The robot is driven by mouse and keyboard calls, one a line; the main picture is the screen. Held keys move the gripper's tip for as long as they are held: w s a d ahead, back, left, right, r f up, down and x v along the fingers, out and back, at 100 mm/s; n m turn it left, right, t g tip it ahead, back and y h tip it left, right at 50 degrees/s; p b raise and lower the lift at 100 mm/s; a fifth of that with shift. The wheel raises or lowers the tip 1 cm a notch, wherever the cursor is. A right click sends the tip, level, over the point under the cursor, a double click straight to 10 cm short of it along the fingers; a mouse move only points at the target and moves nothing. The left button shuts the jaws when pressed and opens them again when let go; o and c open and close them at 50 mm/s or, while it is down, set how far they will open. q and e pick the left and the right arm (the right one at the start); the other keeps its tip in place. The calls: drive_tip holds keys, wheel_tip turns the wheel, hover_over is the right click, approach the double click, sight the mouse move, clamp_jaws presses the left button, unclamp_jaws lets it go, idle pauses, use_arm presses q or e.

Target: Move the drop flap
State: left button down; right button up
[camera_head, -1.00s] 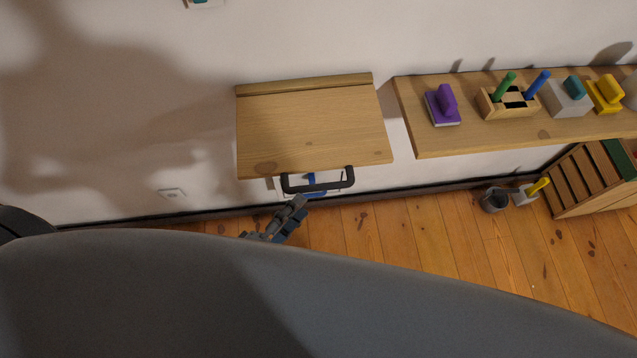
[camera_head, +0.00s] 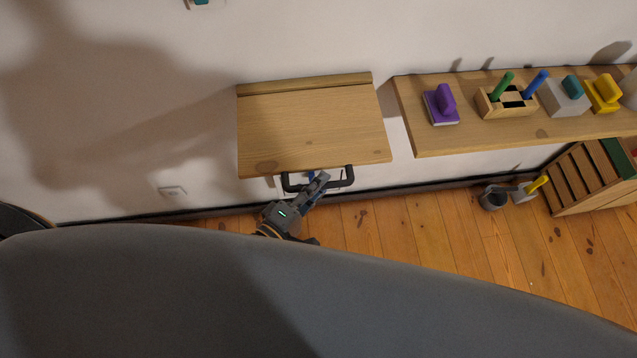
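The drop flap (camera_head: 312,128) is a pale wooden board that stands out from the white wall, with a wooden strip along its wall side. A black bar handle (camera_head: 343,182) is fixed at its front edge. My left gripper (camera_head: 319,181) is at the middle of the handle and overlaps it in the picture. I cannot tell whether its fingers touch or enclose the bar, nor whether they are open or shut. My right gripper is not in view.
A wooden shelf (camera_head: 440,143) right of the flap carries a purple block (camera_head: 441,106), a pen holder (camera_head: 505,104) and yellow and grey items. A slatted wooden crate (camera_head: 590,180) and a dark grey pot (camera_head: 493,199) stand on the plank floor. My grey body fills the bottom.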

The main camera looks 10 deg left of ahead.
use_arm(q)
drive_tip(key=r+p, duration=0.1)
drive_tip(key=r, duration=0.1)
drive_tip(key=r+p, duration=0.1)
drive_tip(key=p, duration=0.1)
drive_tip(key=shift+w+r, duration=0.2)
drive_tip(key=shift+r, duration=0.2)
drive_tip(key=shift+f, duration=0.1)
drive_tip(key=c, duration=1.3)
unclamp_jaws()
drive_tip(key=shift+f, duration=0.1)
drive_tip(key=shift+s, duration=0.1)
drive_tip(key=v, duration=1.2)
